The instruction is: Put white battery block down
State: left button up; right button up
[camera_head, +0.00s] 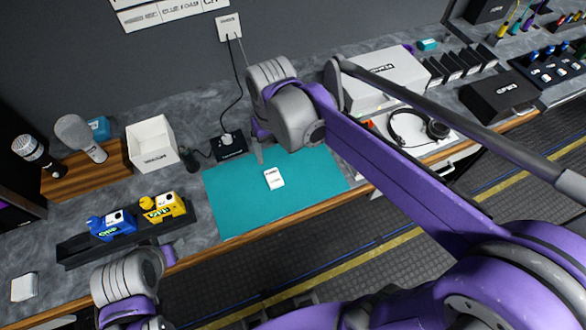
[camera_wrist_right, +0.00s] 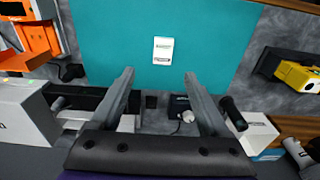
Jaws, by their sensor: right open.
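The white battery block (camera_head: 274,179) lies flat on the teal mat (camera_head: 235,208), near its middle. The block also shows in the right wrist view (camera_wrist_right: 162,50), beyond the fingertips and apart from them. My right gripper (camera_wrist_right: 159,72) is open, with nothing between its two spread fingers. In the head view my right arm comes down at the mat's back edge, and its wrist hides most of the gripper. My left gripper (camera_head: 166,255) is low at the left, by the bench's front edge. Its fingers are too hidden to judge.
A blue device (camera_head: 112,226) and a yellow device (camera_head: 163,207) sit in a black tray left of the mat. A white bin (camera_head: 153,144), microphones (camera_head: 81,137) and a black charger (camera_head: 230,148) stand behind. Headphones (camera_head: 432,130) lie at right. The mat around the block is clear.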

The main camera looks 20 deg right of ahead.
jog(key=s+d+f+t, duration=0.2)
jog(key=s, duration=0.3)
jog(key=s+d+f+t, duration=0.2)
jog(key=s+d+f, duration=0.1)
jog(key=s, duration=0.3)
jog(key=shift+d+t, duration=0.25)
jog(key=shift+t, duration=0.15)
jog(key=shift+o, duration=0.5)
jog(key=shift+s+d+f, duration=0.1)
jog(key=shift+s+f, duration=0.1)
jog(key=shift+s, duration=0.05)
pick_arm(q)
jog(key=shift+s+f+b, duration=0.35)
jog(key=shift+f, duration=0.2)
jog(key=shift+s+d+f+b, duration=0.1)
jog(key=shift+s+f+b, duration=0.15)
jog(key=shift+f+b, duration=0.25)
jog(key=shift+f, duration=0.1)
pick_arm(e)
jog(key=g, duration=0.5)
send_near(274, 177)
notch_tip(274, 177, down, 3)
jog(key=f, duration=0.5)
jog(key=shift+w+f, duration=0.15)
jog(key=shift+w, duration=0.05)
pick_arm(q)
jog(key=shift+s+f, duration=0.15)
jog(key=shift+f, duration=0.2)
pick_arm(e)
grip_shut()
